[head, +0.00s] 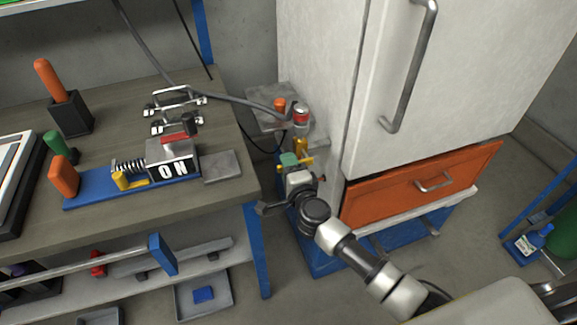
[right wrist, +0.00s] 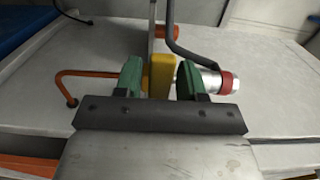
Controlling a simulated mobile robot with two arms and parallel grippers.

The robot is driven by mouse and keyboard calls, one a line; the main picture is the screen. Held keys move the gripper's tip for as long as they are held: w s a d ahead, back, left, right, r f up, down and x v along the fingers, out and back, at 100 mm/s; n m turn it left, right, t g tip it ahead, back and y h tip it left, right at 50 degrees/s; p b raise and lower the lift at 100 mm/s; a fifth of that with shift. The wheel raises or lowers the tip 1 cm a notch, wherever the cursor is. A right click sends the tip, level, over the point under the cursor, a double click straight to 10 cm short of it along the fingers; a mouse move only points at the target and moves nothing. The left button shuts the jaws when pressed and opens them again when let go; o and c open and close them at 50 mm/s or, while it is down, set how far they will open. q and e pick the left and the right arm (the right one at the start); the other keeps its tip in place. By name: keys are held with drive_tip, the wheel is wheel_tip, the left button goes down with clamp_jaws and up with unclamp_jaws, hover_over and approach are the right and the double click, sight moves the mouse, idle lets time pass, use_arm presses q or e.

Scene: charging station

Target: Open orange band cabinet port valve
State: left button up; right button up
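The white cabinet (head: 318,60) with an orange band (head: 420,187) stands right of centre. On its left side is a port with a small yellow valve handle (head: 301,146) and a silver connector with a red ring (head: 300,114). My right gripper (head: 289,160), with green fingertips, is at this port. In the right wrist view the yellow handle (right wrist: 161,75) is between the two green fingers of the gripper (right wrist: 160,80). Narrow gaps show beside it, so the fingers appear open around it. The connector (right wrist: 212,82) lies just right of the right finger. My left gripper is not in view.
A grey cable (head: 222,97) runs from the bench to the connector. The workbench (head: 100,222) at left holds an ON switch box (head: 172,160) and orange and green handles. An orange bent rod (right wrist: 85,76) is left of the fingers.

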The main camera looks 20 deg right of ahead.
clamp_jaws()
drive_tip(key=shift+f, duration=0.1)
drive_tip(key=shift+f+n+p, duration=0.15)
drive_tip(key=shift+n+p, duration=0.5)
drive_tip(key=shift+n, duration=0.05)
drive_tip(key=shift+d+f+n+p, duration=0.15)
drive_tip(key=shift+f+n+p, duration=0.55)
drive_tip(key=shift+n, duration=0.5)
drive_tip(key=d+f+n+p, duration=0.3)
drive_tip(key=d+n+p, duration=0.1)
drive_tip(key=n, duration=1)
drive_tip(key=shift+d+f, duration=0.4)
drive_tip(key=shift+d, duration=0.3)
